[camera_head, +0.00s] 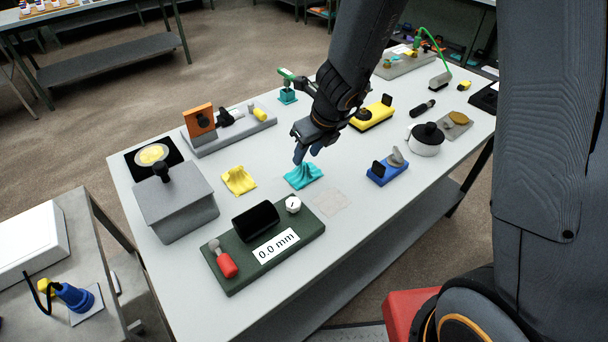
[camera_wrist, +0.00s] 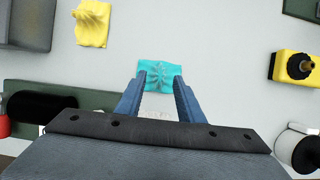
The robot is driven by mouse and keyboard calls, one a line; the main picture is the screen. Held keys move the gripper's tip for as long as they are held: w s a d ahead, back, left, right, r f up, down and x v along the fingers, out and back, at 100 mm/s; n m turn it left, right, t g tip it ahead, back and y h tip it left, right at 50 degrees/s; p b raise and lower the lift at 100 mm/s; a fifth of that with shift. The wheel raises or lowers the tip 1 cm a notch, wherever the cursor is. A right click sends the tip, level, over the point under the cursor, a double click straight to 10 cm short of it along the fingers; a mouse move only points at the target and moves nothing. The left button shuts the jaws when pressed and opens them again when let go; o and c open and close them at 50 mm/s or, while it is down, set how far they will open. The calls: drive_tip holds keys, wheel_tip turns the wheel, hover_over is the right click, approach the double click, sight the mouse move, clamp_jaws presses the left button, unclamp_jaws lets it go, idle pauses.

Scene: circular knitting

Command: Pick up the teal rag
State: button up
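The teal rag (camera_head: 303,177) lies crumpled on the white table, near its middle. My gripper (camera_head: 304,155) is above the rag, with its fingers pointing down. In the wrist view the rag (camera_wrist: 160,74) shows just beyond and between the two blue fingertips of my gripper (camera_wrist: 159,80). The fingers are apart with nothing held between them. The exact height of the fingertips over the rag is hard to tell.
A yellow rag (camera_head: 239,180) lies left of the teal one. A green gauge block (camera_head: 250,272) reading 0.0 mm stands in front. A blue fixture (camera_head: 387,172) is to the right. A pale flat patch (camera_head: 329,201) lies on the table close by.

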sight(304, 163)
drive_tip(key=shift+b+x, duration=1.75)
drive_tip(key=shift+x, duration=0.95)
drive_tip(key=shift+s+d, duration=0.1)
drive_tip(key=shift+s, duration=0.05)
drive_tip(key=shift+c, duration=0.4)
clamp_jaws()
